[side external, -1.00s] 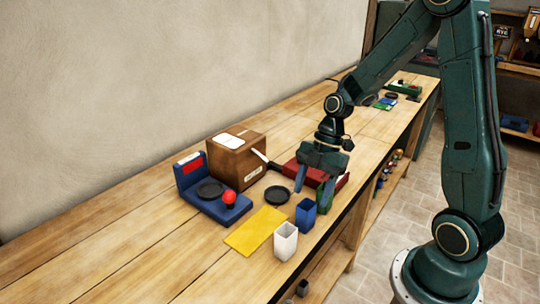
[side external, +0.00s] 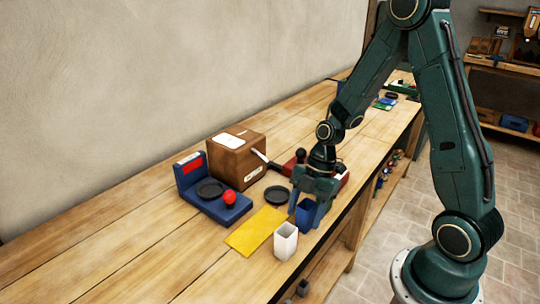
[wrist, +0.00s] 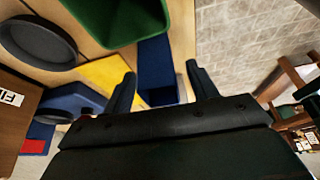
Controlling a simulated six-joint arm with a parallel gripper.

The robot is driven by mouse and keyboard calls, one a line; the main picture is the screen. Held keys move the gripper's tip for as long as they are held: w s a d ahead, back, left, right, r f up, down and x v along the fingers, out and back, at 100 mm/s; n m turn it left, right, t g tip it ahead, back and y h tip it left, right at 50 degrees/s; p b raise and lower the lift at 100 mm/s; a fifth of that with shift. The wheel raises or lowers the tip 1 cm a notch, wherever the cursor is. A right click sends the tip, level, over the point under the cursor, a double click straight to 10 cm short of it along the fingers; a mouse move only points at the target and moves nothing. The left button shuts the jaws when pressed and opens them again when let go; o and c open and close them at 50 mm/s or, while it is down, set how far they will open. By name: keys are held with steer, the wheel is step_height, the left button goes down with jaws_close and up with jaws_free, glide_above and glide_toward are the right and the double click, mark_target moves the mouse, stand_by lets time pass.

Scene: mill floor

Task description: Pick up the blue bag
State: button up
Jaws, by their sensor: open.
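The blue bag (side external: 305,215) stands upright on the bench near its front edge, a small open-topped container. My gripper (side external: 308,206) is right above and around it in the side view, fingers pointing down and apart, partly covering the bag. In the wrist view the blue bag (wrist: 156,66) shows between the two open fingers of my gripper (wrist: 161,74). I cannot tell whether either finger touches it.
A white bag (side external: 286,240) stands close by at the front, with a yellow sheet (side external: 256,231) to the left. A green bag (wrist: 120,18) is close beside the blue one. A black dish (side external: 277,195), a blue scale (side external: 212,205) and a cardboard box (side external: 236,160) stand further left.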

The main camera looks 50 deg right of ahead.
steer(key=shift+a+f, duration=0.15)
steer(key=shift+f, duration=0.25)
steer(key=shift+c, duration=0.2)
steer(key=c, duration=1.1)
